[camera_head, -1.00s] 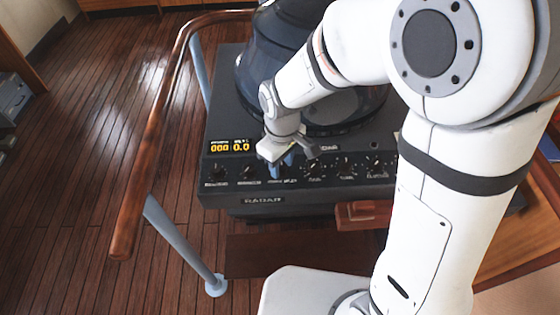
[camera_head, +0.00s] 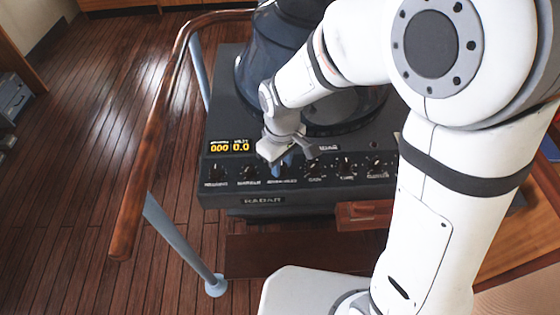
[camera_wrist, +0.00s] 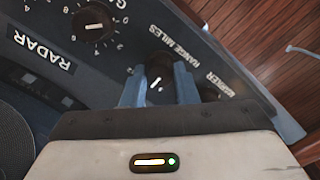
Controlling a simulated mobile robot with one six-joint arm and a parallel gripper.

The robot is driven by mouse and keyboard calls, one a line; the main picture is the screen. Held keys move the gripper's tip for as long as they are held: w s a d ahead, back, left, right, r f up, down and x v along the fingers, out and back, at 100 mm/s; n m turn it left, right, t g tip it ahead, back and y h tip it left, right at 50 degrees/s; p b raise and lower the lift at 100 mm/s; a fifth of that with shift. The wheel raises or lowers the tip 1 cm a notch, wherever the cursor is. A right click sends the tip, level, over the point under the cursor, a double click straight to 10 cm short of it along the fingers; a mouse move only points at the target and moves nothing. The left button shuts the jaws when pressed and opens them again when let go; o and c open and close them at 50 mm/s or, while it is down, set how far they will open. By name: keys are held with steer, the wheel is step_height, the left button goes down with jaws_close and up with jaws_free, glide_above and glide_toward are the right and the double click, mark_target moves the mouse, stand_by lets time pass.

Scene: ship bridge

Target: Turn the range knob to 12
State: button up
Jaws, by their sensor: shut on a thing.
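The radar console (camera_head: 225,187) is a dark box with a row of several black knobs along its front. My gripper (camera_head: 284,163) is over the third knob from the left in the head view. In the wrist view my gripper (camera_wrist: 159,88) has its two blue fingers on either side of the range knob (camera_wrist: 158,75), a dark knob with a white pointer mark, beside the label "RANGE MILES". The gripper is shut on this knob. The fingers hide part of its dial, so the number it points to cannot be read.
In the wrist view a gain-side knob (camera_wrist: 93,24) with a numbered dial is at upper left. A lit yellow display (camera_head: 229,147) is on the console's left. A wooden handrail (camera_head: 150,130) curves around the left side. A wooden drawer-like block (camera_head: 364,214) sits below the console.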

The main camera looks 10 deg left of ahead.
steer(key=shift+m, duration=0.5)
steer(key=m+b, duration=0.2)
steer(key=m, duration=0.1)
steer(key=shift+f, duration=0.1)
steer(key=m+b, duration=0.1)
steer(key=m, duration=0.3)
steer(key=shift+s, duration=0.1)
steer(key=shift+m, duration=0.4)
steer(key=o, duration=1)
